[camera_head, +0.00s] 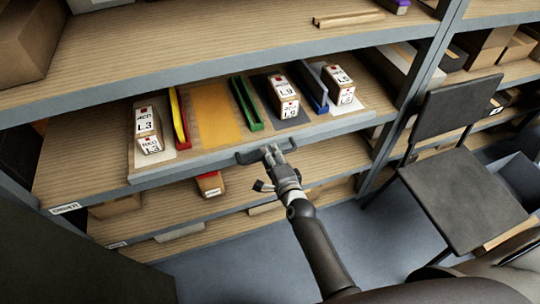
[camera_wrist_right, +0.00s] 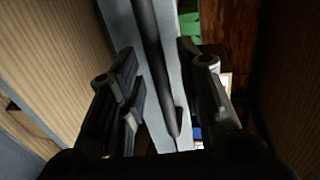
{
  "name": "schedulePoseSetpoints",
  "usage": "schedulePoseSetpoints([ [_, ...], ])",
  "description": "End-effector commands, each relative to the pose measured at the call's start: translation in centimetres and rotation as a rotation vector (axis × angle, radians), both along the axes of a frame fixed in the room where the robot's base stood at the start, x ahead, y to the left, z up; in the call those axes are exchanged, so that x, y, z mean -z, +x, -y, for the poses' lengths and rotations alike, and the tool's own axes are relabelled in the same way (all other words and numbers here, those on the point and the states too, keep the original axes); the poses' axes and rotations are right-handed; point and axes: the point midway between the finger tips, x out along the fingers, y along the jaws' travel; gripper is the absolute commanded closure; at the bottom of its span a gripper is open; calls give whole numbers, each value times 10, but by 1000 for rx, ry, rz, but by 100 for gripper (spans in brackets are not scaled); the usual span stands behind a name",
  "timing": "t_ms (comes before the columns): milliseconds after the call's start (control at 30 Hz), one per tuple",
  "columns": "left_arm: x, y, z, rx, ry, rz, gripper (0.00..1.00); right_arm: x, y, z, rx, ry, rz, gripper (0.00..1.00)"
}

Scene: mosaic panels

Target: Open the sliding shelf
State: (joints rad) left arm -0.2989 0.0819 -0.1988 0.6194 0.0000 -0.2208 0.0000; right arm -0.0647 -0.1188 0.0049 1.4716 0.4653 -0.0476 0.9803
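The sliding shelf (camera_head: 195,163) is a shallow wooden tray with a grey front edge, on the middle level of the rack. A dark bar handle (camera_head: 250,156) is fixed to its front. My right gripper (camera_head: 271,152) is at the right part of the handle. In the right wrist view the handle (camera_wrist_right: 158,70) runs between the two spread fingers (camera_wrist_right: 158,88), with gaps visible on both sides. The right gripper looks open around the handle, not clamped on it. My left gripper is not in view.
The sliding shelf carries boxes labelled L3 (camera_head: 148,130), L9 (camera_head: 283,96) and L5 (camera_head: 339,84), plus red-yellow, green (camera_head: 246,104) and blue dividers. A dark chair (camera_head: 462,205) stands at the right. An upper shelf (camera_head: 200,55) overhangs the tray. Grey floor (camera_head: 235,265) is clear in front.

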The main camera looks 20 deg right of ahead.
Motion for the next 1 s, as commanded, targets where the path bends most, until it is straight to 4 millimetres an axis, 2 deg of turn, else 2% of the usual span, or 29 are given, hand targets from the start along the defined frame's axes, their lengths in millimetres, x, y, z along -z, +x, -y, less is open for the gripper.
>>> schedulePoseSetpoints([
  [133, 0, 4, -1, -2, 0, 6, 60, 2, 8, 0, 0, -1, -1, 67],
  [400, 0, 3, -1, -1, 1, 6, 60, 2, 9, 0, 0, -1, 0, 67],
  [667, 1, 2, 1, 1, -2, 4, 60, 2, 9, 0, 0, -1, 0, 99],
  [1000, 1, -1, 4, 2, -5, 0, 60, 2, 8, 0, 0, -1, -1, 100],
])
